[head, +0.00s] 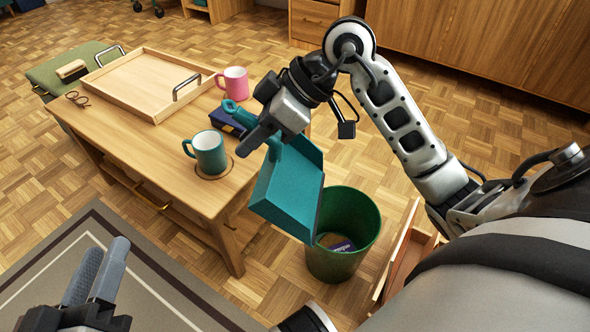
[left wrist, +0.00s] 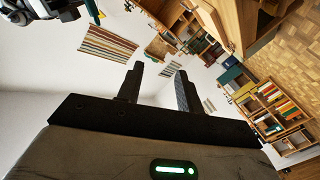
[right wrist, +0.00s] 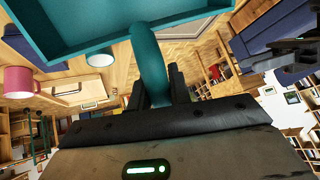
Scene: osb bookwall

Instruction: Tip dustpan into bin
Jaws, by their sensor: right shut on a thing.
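The teal dustpan (head: 283,190) hangs in the air beside the table, over the left side of the bin in the head view. It is tilted, with its wide end pointing down. My right gripper (head: 264,128) is shut on its handle; the handle also shows between the fingers in the right wrist view (right wrist: 150,65). I see no debris on the dustpan. The green bin (head: 335,270) stands upright on the floor, with something dark blue and white (head: 340,244) inside. My left gripper (head: 97,268) is open and empty at the lower left; its spread fingers show in the left wrist view (left wrist: 158,88).
An open wooden drawer (head: 405,258) is right of the bin. The parquet floor behind the bin is clear.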

